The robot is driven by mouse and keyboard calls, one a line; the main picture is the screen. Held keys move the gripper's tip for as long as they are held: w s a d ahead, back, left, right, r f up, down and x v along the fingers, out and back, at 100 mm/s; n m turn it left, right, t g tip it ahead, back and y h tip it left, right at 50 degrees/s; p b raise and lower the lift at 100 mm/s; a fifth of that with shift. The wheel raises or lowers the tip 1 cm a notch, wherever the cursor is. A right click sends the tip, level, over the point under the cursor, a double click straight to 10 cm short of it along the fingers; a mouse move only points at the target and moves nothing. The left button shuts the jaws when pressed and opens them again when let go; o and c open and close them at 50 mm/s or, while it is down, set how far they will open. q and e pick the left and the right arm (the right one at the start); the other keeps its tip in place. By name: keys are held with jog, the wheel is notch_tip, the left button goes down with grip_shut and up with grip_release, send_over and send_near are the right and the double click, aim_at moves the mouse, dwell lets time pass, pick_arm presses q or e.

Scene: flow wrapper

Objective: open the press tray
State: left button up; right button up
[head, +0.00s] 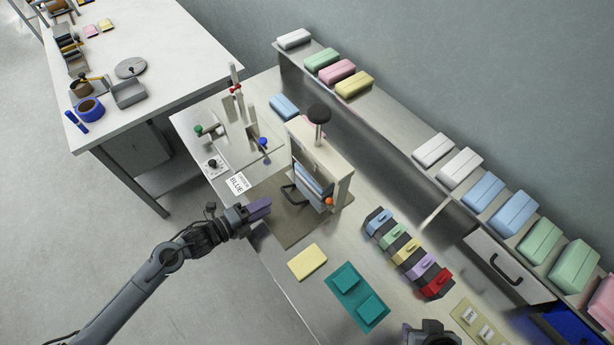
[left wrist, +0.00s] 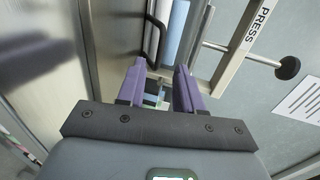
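The press (head: 342,165) is a beige frame with a black knob on top, standing on the bench. A dark loop handle (head: 289,196) sticks out low on its front, and blue material (head: 310,178) shows inside the frame. In the left wrist view the dark handle (left wrist: 155,38) and the blue material (left wrist: 176,28) lie just beyond the fingertips, near a bar lettered PRESS. My left gripper (head: 268,206) is in front of the press, short of the handle; its purple fingers (left wrist: 160,70) are apart with nothing held. My right gripper (head: 432,333) is partly visible at the bottom edge; its fingers are hidden.
A card reading BLUE (head: 237,184) lies left of the press. A yellow block (head: 307,262), a teal mat (head: 345,310) and a row of coloured blocks (head: 410,254) lie on the near right bench. Wrapped packs line the back shelf (head: 400,112).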

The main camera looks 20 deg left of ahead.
pick_arm(q)
jog(key=b+x, duration=0.1)
jog(key=x, duration=0.9)
jog(key=shift+w+d+f, duration=0.1)
jog(key=shift+w+d, duration=0.05)
jog(key=shift+w, duration=0.15)
grip_shut()
